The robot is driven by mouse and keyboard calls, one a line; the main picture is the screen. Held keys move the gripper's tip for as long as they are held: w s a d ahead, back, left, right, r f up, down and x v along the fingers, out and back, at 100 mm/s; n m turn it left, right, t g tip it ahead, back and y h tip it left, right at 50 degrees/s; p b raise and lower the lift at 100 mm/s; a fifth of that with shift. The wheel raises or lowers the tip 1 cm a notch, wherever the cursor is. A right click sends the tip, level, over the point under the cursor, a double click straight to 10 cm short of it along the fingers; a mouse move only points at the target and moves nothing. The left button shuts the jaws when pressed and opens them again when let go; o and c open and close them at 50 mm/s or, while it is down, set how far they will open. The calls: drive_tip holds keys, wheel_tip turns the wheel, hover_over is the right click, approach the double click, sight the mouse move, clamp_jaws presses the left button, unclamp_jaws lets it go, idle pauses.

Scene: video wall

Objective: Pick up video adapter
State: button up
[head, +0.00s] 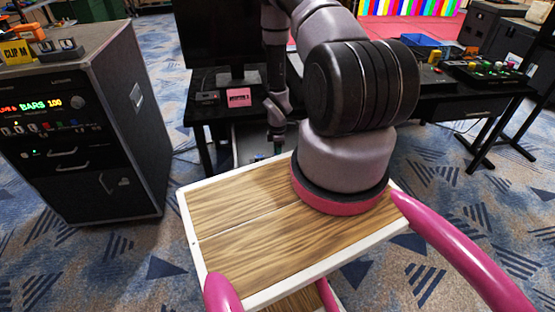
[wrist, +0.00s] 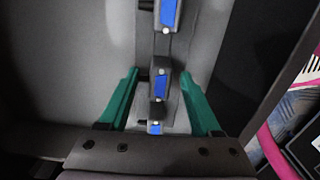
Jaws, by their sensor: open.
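In the wrist view, several dark grey pieces with blue faces and small pale round knobs stand in a line, one of them a blue-faced piece (wrist: 161,86) between my fingers. They may be the video adapter or adapters; I cannot tell for certain. My gripper (wrist: 159,73) has green fingers spread apart, one on each side of the line, with gaps visible. In the head view, my gripper (head: 268,155) points down at a low grey surface beside the black desk. My arm hides part of that area, and the pieces are too small there to make out.
A black desk (head: 209,111) holds a monitor, a small dark box (head: 208,97) and a pink note (head: 238,97). A black rack case (head: 120,130) stands at the left. A control desk (head: 465,84) with coloured buttons is at the right.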

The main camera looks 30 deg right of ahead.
drive_tip(key=shift+f, duration=0.1)
clamp_jaws()
